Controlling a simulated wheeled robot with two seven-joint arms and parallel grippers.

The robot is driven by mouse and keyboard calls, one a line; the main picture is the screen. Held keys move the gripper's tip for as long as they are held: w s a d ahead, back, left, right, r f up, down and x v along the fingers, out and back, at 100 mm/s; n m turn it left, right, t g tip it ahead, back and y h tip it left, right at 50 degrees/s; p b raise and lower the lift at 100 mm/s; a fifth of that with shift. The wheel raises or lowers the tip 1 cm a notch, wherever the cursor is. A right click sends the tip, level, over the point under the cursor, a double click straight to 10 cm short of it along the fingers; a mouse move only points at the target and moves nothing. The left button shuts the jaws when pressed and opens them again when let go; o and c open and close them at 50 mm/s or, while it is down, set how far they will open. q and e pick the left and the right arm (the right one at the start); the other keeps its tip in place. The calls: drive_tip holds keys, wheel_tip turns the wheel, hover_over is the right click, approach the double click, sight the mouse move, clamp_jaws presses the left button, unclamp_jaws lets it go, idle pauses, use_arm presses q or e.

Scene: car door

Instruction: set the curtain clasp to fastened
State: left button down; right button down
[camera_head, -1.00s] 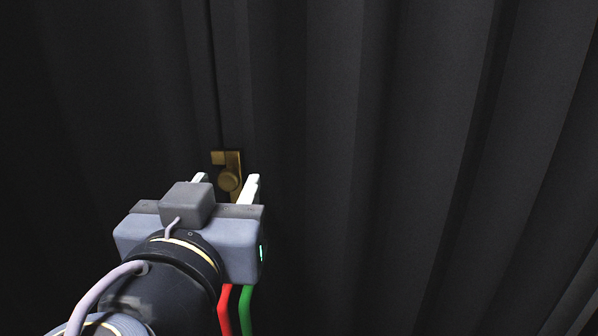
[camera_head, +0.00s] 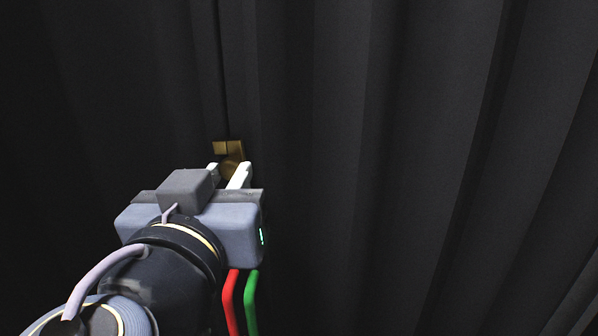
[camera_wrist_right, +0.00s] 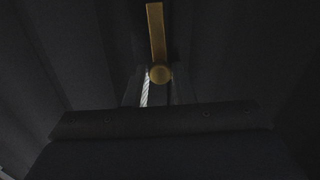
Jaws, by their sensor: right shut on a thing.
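The brass curtain clasp (camera_head: 233,150) sits on the dark curtain (camera_head: 330,120), left of the middle in the head view. My right gripper (camera_head: 228,170) is at the clasp, with its white fingers on either side of the round knob. In the right wrist view, the round brass knob (camera_wrist_right: 160,74) lies between the fingers and a straight brass bar (camera_wrist_right: 156,32) extends upward from it. The gripper is shut on the knob. The lower part of the clasp is hidden behind my gripper in the head view. My left gripper is not in view.
Dark pleated curtain fills nearly the whole head view, with vertical folds around the clasp. The space to the right of my gripper is clear of objects. A lighter edge (camera_head: 585,312) shows at the lower right corner.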

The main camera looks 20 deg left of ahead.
drive_tip(key=s+a+f+n+b, duration=0.1)
drive_tip(key=a+f+n, duration=0.4)
drive_tip(key=n, duration=1.2)
drive_tip(key=shift+s+a+f+b, duration=0.2)
drive_tip(key=shift+f+b, duration=0.1)
drive_tip(key=shift+b, duration=0.2)
drive_tip(key=shift+f, duration=0.1)
drive_tip(key=c, duration=1.2)
unclamp_jaws()
drive_tip(key=shift+c, duration=0.2)
